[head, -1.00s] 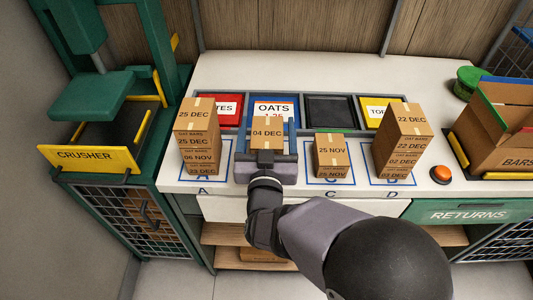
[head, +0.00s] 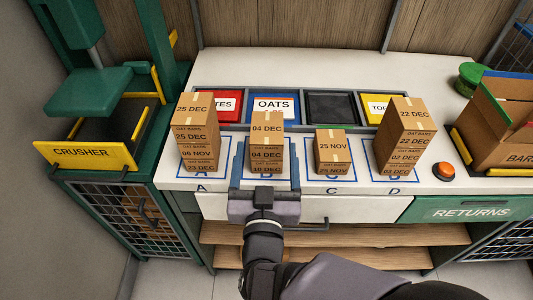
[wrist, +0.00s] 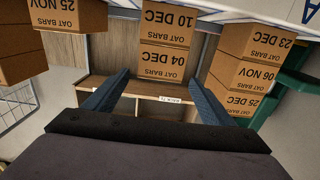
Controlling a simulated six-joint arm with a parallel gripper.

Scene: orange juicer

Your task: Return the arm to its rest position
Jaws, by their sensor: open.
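My gripper (head: 264,188) is open at the counter's front edge, in front of stack B (head: 266,146). Its blue fingers point toward the stack, one to each side, with nothing held between them; the fingers also show in the wrist view (wrist: 158,90). In the wrist view, stack B (wrist: 167,45) appears upside down beyond the fingertips. How far the fingers overlap its sides is hard to tell.
Stack A (head: 198,140) is left; stack C (head: 332,155) and taller stack D (head: 404,140) are right. A yellow-fronted crusher (head: 88,154) stands far left. Shelves (head: 370,235) lie below the counter.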

